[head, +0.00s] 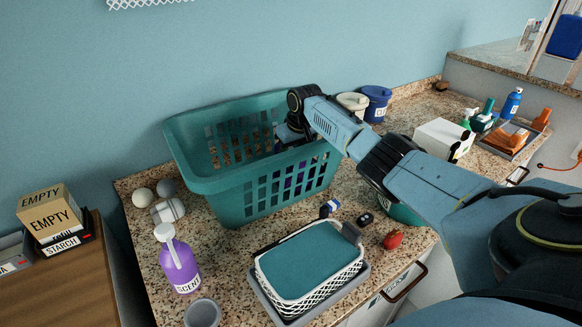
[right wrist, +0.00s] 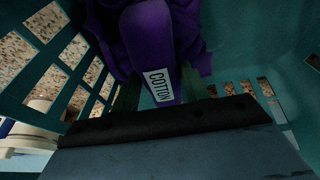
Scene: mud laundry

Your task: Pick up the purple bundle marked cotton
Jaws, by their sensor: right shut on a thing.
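The purple bundle (right wrist: 148,40) with a white label reading COTTON (right wrist: 160,84) is inside the teal laundry basket (head: 222,180). In the head view only bits of purple show through the basket's side slots. My right arm reaches over the basket's rim, and my right gripper (head: 288,135) points down into it, its tips mostly hidden by the wall. In the right wrist view my right gripper (right wrist: 160,97) is shut on the bundle near the label. I cannot tell whether the bundle is clear of the basket floor. My left gripper is not in view.
A purple scent bottle (head: 178,262), a grey cup (head: 202,313) and a white wire basket with a teal top (head: 310,262) stand in front of the basket. A red object (head: 393,239) lies right of them. A white box (head: 443,139) stands behind my arm.

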